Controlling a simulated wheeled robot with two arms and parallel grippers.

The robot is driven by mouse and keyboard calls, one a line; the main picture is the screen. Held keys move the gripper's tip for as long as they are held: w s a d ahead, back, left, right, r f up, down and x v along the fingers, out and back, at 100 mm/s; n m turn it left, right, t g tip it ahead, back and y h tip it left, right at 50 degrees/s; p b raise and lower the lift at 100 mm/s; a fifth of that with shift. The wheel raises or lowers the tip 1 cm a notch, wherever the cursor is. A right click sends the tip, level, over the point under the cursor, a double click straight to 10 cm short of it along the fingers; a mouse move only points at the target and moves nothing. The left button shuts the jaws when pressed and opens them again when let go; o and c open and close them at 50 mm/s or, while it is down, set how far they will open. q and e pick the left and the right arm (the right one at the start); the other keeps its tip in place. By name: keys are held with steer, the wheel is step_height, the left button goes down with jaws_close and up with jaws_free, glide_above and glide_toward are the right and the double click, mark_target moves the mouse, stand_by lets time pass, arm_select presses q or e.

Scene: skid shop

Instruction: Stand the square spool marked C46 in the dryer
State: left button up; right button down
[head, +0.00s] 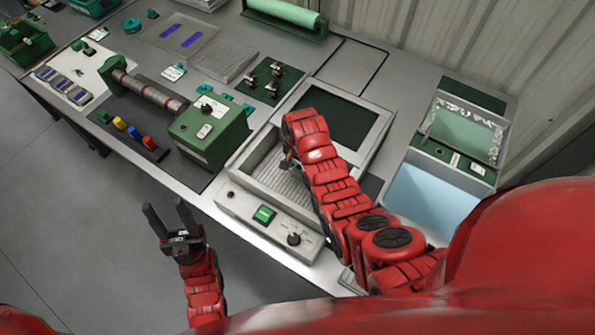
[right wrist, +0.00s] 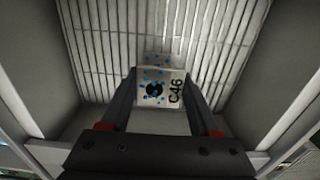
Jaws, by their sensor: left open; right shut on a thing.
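The square spool marked C46 (right wrist: 172,76) is pale with blue specks and a dark round hole, its label reading sideways. My right gripper (right wrist: 160,92) is shut on it, a finger on each side. The dryer (head: 240,205) stands open on the bench, its lid (head: 380,130) tilted back. In the right wrist view the spool is inside the dryer's well, over the ribbed floor (right wrist: 100,50); I cannot tell whether it touches the floor. In the head view my right arm hides the spool. My left gripper (head: 165,208) is open and empty, in front of the bench.
A green winding machine (head: 208,135) stands left of the dryer, with several coloured pieces (head: 134,133) in front of it. A tank with pale liquid (head: 465,135) and a light blue surface (head: 430,200) lie to the right. The corrugated wall (head: 450,40) closes the back.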

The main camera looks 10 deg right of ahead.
mark_target(297, 173)
steer(key=shift+f+p, duration=0.45)
steer(key=shift+f, duration=1.1)
steer(key=shift+f, duration=0.15)
steer(key=shift+f, duration=0.15)
steer(key=shift+c, duration=0.6)
jaws_free()
